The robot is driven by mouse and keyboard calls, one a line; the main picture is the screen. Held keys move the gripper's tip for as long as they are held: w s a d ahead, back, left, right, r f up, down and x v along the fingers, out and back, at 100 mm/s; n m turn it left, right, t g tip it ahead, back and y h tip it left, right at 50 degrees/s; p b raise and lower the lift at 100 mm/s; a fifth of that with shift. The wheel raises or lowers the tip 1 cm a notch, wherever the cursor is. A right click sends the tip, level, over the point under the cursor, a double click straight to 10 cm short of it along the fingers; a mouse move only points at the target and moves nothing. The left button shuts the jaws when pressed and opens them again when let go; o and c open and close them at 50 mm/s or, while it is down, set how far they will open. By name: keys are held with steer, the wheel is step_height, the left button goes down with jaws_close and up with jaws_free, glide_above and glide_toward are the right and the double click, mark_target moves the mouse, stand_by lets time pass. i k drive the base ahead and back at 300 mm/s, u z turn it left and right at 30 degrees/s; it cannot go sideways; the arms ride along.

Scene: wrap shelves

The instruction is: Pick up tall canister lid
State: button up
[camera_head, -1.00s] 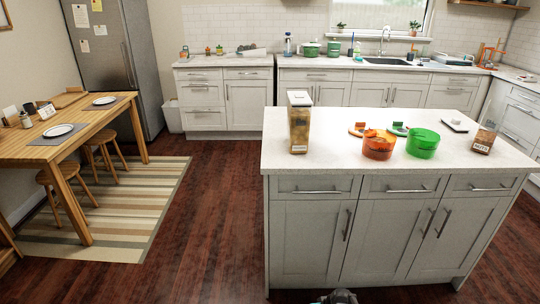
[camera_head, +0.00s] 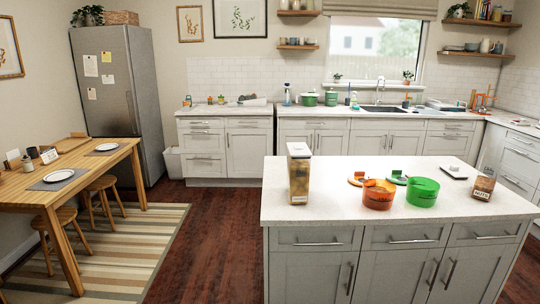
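A tall clear canister (camera_head: 299,178) with tan contents and a pale label stands upright near the left end of the white island. Its top looks pale; I cannot tell whether that is a lid or an open rim. A flat pale lid-like piece with a dark edge (camera_head: 454,172) lies at the back right of the island. An orange lid-like piece (camera_head: 356,180) and a green one (camera_head: 398,178) lie behind the round containers. My gripper is not in view.
On the island (camera_head: 335,205) stand an orange container (camera_head: 379,196), a green container (camera_head: 422,193) and a smaller labelled nuts canister (camera_head: 483,184). The dining table (camera_head: 75,175) and stools are at left. Open floor (camera_head: 220,240) lies between them.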

mark_target(460, 174)
steer(key=z, duration=4.05)
steer(key=i, duration=0.1)
steer(key=u, duration=2.8)
